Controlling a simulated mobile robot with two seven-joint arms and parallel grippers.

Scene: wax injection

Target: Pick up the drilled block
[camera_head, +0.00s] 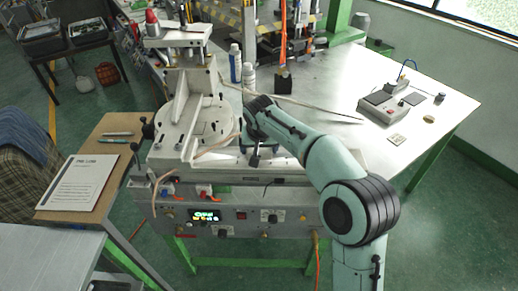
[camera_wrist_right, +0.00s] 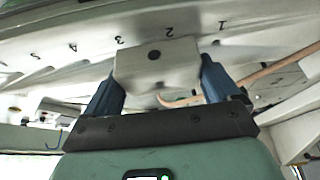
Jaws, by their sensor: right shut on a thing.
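The drilled block is a pale metal block (camera_wrist_right: 155,70) with one dark round hole in its face, seen in the right wrist view. My right gripper (camera_wrist_right: 158,80) is shut on it, with a blue finger against each side. In the head view, my right gripper (camera_head: 253,152) is beside the round plate of the wax injection machine (camera_head: 195,125), and the block cannot be made out there. I cannot tell whether the block still touches the machine. My left gripper is not in view.
Numbers mark the pale machine surface (camera_wrist_right: 85,45) close behind the block. A tan hose (camera_wrist_right: 270,72) runs near the right finger. The metal table (camera_head: 330,80) has free room, with a small grey device (camera_head: 390,103) farther right.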

